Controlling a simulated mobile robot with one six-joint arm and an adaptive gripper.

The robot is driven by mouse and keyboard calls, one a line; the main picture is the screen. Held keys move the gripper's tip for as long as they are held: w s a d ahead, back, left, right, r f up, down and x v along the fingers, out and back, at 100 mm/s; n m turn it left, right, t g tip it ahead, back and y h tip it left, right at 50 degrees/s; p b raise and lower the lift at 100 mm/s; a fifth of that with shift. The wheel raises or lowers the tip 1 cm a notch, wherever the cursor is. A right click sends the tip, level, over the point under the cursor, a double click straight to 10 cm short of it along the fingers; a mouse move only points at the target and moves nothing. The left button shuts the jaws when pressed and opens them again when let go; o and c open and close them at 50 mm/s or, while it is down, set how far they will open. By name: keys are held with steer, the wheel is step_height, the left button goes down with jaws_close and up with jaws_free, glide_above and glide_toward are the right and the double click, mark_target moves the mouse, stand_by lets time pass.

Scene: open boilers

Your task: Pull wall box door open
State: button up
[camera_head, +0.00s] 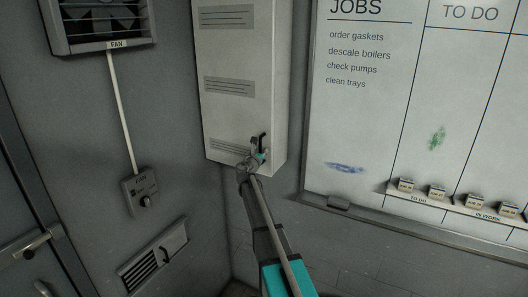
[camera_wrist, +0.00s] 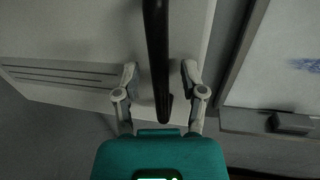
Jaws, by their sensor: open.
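The wall box (camera_head: 236,62) is a tall, pale grey cabinet with slotted vents on its front, and its door looks shut. A black bar handle (camera_head: 262,141) is at the lower right of the door. In the wrist view the handle (camera_wrist: 157,50) runs down the middle of the picture. My gripper (camera_head: 257,157) is at the handle's lower part. In the wrist view my gripper (camera_wrist: 160,70) is open, with one finger on each side of the handle and visible gaps between. The door front (camera_wrist: 80,40) lies behind the fingers.
A whiteboard (camera_head: 350,120) with a ledge of small blocks (camera_head: 437,192) hangs to the right. On the left wall are a fan (camera_head: 100,22), a control box with a knob (camera_head: 140,188), a vent panel (camera_head: 153,256) and a door handle (camera_head: 35,243).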

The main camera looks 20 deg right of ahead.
steer(key=shift+c, duration=0.2)
jaws_close()
